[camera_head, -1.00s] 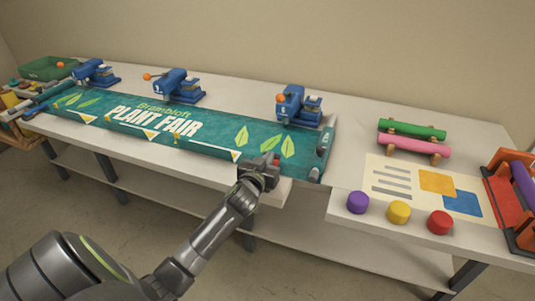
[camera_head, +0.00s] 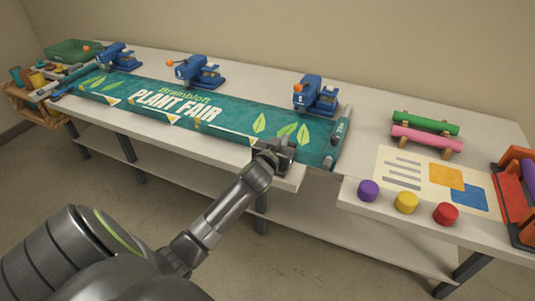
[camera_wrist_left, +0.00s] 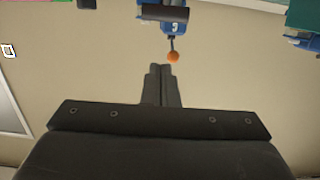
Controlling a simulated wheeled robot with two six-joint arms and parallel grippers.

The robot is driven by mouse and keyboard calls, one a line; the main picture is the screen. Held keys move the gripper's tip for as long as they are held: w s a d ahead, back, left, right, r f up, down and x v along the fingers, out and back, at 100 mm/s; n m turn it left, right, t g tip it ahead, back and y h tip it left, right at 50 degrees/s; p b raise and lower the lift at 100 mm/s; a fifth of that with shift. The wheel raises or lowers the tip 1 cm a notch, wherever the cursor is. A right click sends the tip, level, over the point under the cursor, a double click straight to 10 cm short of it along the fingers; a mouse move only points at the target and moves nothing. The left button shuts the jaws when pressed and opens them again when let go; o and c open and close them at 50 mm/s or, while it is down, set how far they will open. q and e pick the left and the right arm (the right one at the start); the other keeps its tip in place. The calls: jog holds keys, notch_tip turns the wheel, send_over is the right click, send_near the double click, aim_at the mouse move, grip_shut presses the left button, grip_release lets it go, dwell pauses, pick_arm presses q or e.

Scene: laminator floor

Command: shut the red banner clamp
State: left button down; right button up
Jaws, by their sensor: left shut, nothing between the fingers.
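I see no clearly red clamp in either view. Three blue clamps with orange knobs stand along the back edge of the teal banner (camera_head: 225,118) in the head view: a left one (camera_head: 118,57), a middle one (camera_head: 198,72) and a right one (camera_head: 315,97). My left gripper (camera_head: 282,148) is shut and empty by the banner's front edge, near its right end, and hides what lies behind it. In the left wrist view its closed fingers (camera_wrist_left: 162,72) point towards a blue clamp (camera_wrist_left: 176,22) with an orange knob (camera_wrist_left: 173,57), apart from it. My right gripper is not in view.
A teal roll (camera_head: 340,138) lies at the banner's right end. On the right are green (camera_head: 428,122) and pink rolls (camera_head: 428,140), a printed sheet (camera_head: 410,185), several coloured caps and a red-orange device (camera_head: 512,200). A green tray (camera_head: 75,50) stands far left.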

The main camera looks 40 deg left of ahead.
pick_arm(q)
jog(key=b+v, duration=0.1)
jog(key=v, duration=0.8)
jog(key=s+a+f+g, duration=0.1)
jog(key=s+f+g, duration=0.25)
jog(key=f, duration=0.85)
jog(key=s+f+m+g+h, duration=0.15)
jog(key=s+f, duration=0.35)
jog(key=f, duration=0.7)
jog(key=s+a+f+g+y, duration=0.1)
jog(key=s+f+g, duration=0.25)
jog(key=f, duration=0.85)
jog(key=s+d+f+g, duration=0.2)
jog(key=s+f, duration=0.4)
jog(key=s, duration=0.5)
jog(key=s+d+f+g+h, duration=0.1)
jog(key=s+d+f+g, duration=0.1)
jog(key=s+f, duration=0.4)
jog(key=s+d+f+g+h, duration=0.1)
jog(key=s+f, duration=0.6)
jog(key=s, duration=1)
jog(key=shift+d+g, duration=0.75)
jog(key=shift+d, duration=0.4)
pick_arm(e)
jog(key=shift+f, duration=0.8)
